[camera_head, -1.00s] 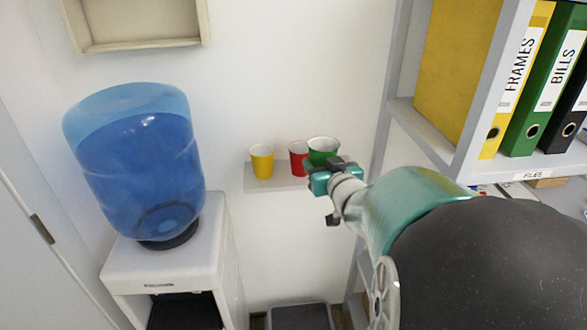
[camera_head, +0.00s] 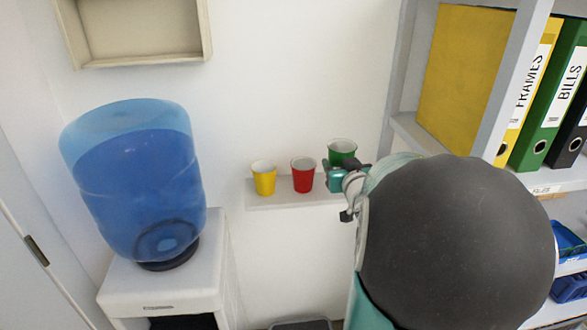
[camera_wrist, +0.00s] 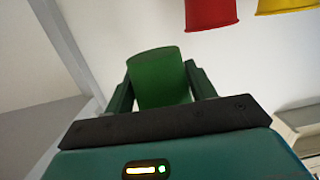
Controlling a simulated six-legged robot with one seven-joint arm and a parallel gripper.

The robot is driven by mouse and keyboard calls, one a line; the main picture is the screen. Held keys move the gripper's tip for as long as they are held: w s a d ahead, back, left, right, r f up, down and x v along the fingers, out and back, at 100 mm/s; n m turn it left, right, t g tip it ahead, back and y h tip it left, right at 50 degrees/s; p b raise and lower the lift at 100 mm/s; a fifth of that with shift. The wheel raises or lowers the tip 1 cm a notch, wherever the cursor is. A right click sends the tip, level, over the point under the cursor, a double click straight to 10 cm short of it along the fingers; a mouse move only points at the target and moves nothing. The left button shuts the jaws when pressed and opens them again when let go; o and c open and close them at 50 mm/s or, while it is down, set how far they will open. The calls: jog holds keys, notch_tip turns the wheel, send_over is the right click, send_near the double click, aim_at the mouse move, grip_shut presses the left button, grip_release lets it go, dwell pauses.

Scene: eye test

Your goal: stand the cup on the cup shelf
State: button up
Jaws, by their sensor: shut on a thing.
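The green cup (camera_head: 342,148) is in my gripper (camera_head: 338,176) at the right of the cup shelf (camera_head: 292,201) in the head view. In the wrist view the gripper's two dark fingers (camera_wrist: 160,85) stand on either side of the green cup (camera_wrist: 158,72). In the head view the green cup looks upright, and its rim is higher in the picture than those of the other cups. My gripper hides its lower part, so I cannot tell whether it touches the shelf. The shelf's right end is hidden behind my arm.
A red cup (camera_head: 303,176) stands on the shelf just left of my gripper, with a yellow cup (camera_head: 264,178) farther left. A water dispenser (camera_head: 140,190) stands at the left. A rack upright (camera_head: 385,100) and binders (camera_head: 545,105) are at the right.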

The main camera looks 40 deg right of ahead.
jog(key=w+d+f, duration=0.1)
jog(key=w+f, duration=0.1)
jog(key=f, duration=0.1)
jog(key=w+d+f, duration=0.1)
jog(key=f, duration=0.1)
jog(key=shift+w+d+f, duration=0.2)
jog(key=shift+w+d, duration=0.05)
jog(key=shift+d, duration=0.1)
jog(key=shift+w+f, duration=0.15)
jog(key=shift+f, duration=1.5)
jog(key=shift+f, duration=0.1)
jog(key=shift+f, duration=0.1)
jog(key=o, duration=1)
jog(key=shift+c, duration=0.2)
